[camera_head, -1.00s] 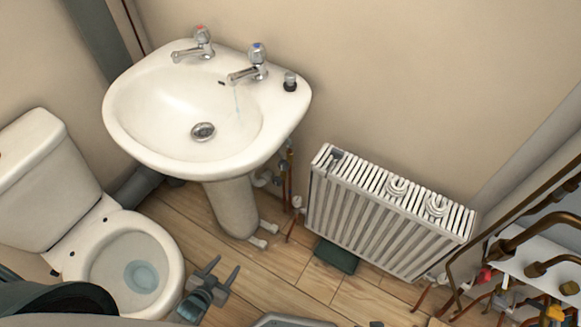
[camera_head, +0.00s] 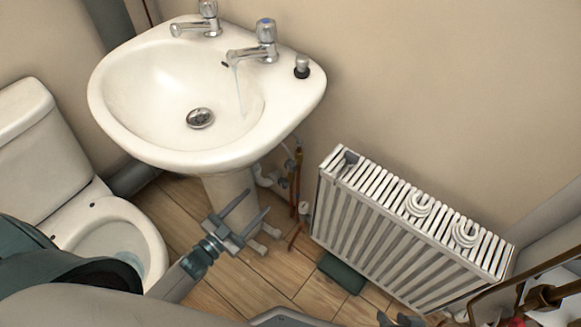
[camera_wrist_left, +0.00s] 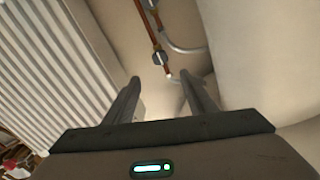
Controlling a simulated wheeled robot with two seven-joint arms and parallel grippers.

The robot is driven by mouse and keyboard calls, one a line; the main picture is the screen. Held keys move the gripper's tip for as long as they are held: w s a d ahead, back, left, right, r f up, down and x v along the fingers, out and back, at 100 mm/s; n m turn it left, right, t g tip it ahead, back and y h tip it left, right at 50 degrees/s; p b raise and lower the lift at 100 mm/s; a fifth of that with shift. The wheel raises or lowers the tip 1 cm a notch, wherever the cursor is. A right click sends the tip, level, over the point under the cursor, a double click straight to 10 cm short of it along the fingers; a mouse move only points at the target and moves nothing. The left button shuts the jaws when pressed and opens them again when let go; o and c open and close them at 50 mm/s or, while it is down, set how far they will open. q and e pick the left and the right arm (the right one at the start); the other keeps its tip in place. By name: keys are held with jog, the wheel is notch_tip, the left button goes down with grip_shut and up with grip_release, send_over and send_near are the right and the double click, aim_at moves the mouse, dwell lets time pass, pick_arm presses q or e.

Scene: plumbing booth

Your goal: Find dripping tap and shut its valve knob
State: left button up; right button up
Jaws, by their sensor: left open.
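The blue-capped tap (camera_head: 266,38) on the right of the washbasin (camera_head: 150,150) has a thin stream of water (camera_head: 238,85) below its spout. The other tap (camera_head: 205,15) on the left shows no water. Copper pipes (camera_head: 297,180) run down behind the basin's right side; the wrist view shows a copper pipe (camera_wrist_left: 145,25) with a small grey valve fitting (camera_wrist_left: 158,58). My left gripper (camera_head: 258,202) is open and empty, in front of the pedestal and pointing toward the pipes. It also shows in the left wrist view (camera_wrist_left: 160,88), apart from the valve fitting. Dark tips at the bottom edge look like my right gripper (camera_head: 398,319).
A white radiator (camera_head: 400,225) stands right of the pipes, with a dark green block (camera_head: 341,272) on the floor before it. The toilet (camera_head: 110,235) is at the left. The basin pedestal (camera_head: 232,185) is close to my left gripper. More pipework is at lower right.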

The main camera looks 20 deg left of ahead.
aim_at(288, 168)
pick_arm(q)
jog(key=shift+w, duration=0.1)
jog(key=b+x, duration=0.1)
jog(key=x, duration=1.6)
jog(key=shift+w+d+f, duration=0.1)
jog(key=shift+c, duration=0.4)
jog(key=c, duration=1)
